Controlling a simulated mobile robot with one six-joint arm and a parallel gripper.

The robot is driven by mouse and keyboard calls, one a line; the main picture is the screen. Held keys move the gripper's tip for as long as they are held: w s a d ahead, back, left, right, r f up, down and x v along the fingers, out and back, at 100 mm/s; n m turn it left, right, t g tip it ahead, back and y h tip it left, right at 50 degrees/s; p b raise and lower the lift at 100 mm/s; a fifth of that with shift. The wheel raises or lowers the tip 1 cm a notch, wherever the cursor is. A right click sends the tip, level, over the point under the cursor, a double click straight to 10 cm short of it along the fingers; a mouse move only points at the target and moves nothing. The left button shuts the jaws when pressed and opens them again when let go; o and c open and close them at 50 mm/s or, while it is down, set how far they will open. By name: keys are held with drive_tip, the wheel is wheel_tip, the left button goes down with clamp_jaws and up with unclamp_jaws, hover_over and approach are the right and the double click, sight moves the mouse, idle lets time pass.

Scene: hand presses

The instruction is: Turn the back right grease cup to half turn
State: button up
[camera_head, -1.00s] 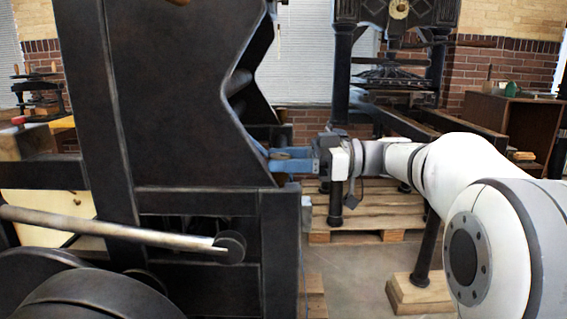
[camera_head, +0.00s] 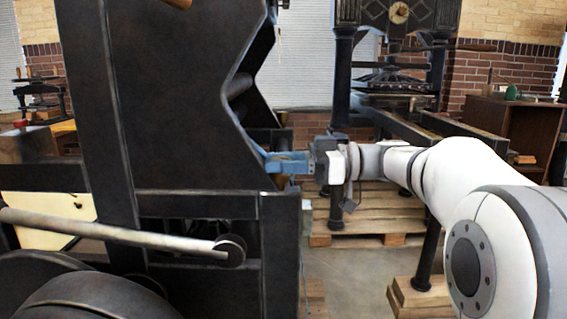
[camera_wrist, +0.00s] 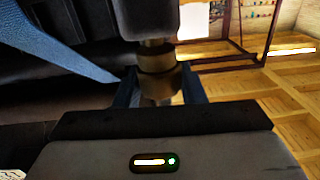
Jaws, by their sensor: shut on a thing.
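The grease cup (camera_wrist: 157,60) is a short brass cylinder under a dark grey cylindrical part in the wrist view. My gripper (camera_wrist: 158,88) has its blue fingers on either side of the cup's lower part and is shut on it. In the head view my gripper (camera_head: 272,163) reaches left to the right edge of the big black press (camera_head: 175,110). The cup cannot be made out there. No turn mark on the cup can be read.
A second black press (camera_head: 395,70) stands behind my arm, with wooden pallets (camera_head: 368,208) on the floor. A brown cabinet (camera_head: 520,130) is at the right. A pale bar (camera_head: 110,230) crosses the near press at lower left. Open floor lies right of that press.

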drive_tip(key=shift+s+f+m+t+b, duration=0.1)
drive_tip(key=shift+f+m+t+b, duration=0.15)
drive_tip(key=shift+m+t+b, duration=0.45)
drive_tip(key=shift+r+t+b, duration=0.2)
drive_tip(key=shift+t+b, duration=0.1)
drive_tip(key=shift+t, duration=0.1)
drive_tip(key=o, duration=1)
drive_tip(key=shift+s+d+p, duration=0.2)
drive_tip(key=shift+d+p, duration=0.25)
drive_tip(key=shift+d, duration=1.5)
drive_tip(key=shift+s+d+p, duration=0.2)
drive_tip(key=shift+d+p, duration=0.25)
drive_tip(key=shift+d, duration=1.5)
